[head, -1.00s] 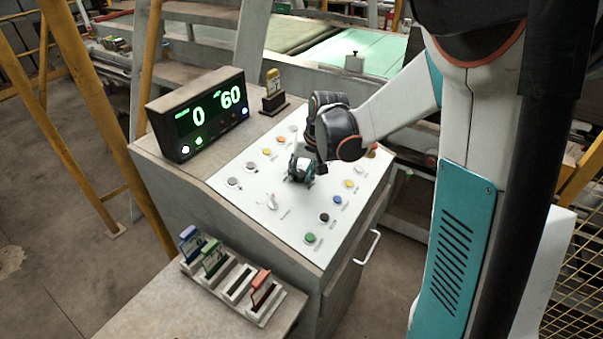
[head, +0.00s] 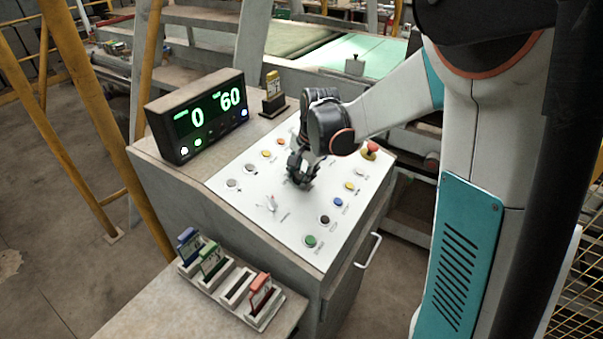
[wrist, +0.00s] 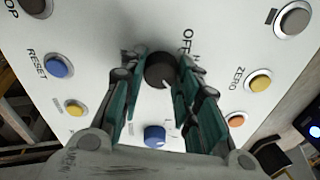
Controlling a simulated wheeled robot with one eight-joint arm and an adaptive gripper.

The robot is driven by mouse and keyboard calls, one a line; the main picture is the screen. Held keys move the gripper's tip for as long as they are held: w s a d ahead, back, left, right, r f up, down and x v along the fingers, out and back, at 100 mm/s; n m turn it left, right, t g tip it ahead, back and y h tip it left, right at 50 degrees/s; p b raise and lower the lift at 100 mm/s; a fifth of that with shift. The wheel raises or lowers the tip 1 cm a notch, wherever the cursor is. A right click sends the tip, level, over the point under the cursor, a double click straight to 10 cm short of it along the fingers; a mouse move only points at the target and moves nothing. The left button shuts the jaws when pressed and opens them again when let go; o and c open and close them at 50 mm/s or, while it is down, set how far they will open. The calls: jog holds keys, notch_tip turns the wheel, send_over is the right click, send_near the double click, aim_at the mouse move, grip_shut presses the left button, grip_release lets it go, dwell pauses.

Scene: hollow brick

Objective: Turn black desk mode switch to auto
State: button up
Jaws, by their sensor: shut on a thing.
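The black desk mode switch (wrist: 160,70) is a round dark knob on the white sloped panel. In the wrist view it sits between the teal fingertips of my gripper (wrist: 154,78), with part of an "OFF" label beside it. My gripper (head: 299,180) is shut on the knob, fingers pointing down at the panel. In the head view my fingers hide the knob. Its pointer cannot be read, so its setting is unclear.
A display (head: 200,115) reading 0 and 60 stands at the panel's upper left. A tag rack (head: 240,310) lies in front.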

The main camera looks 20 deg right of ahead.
dwell(0.3)
jog(key=o, duration=1.1)
jog(key=shift+c, duration=0.2)
jog(key=v, duration=1.2)
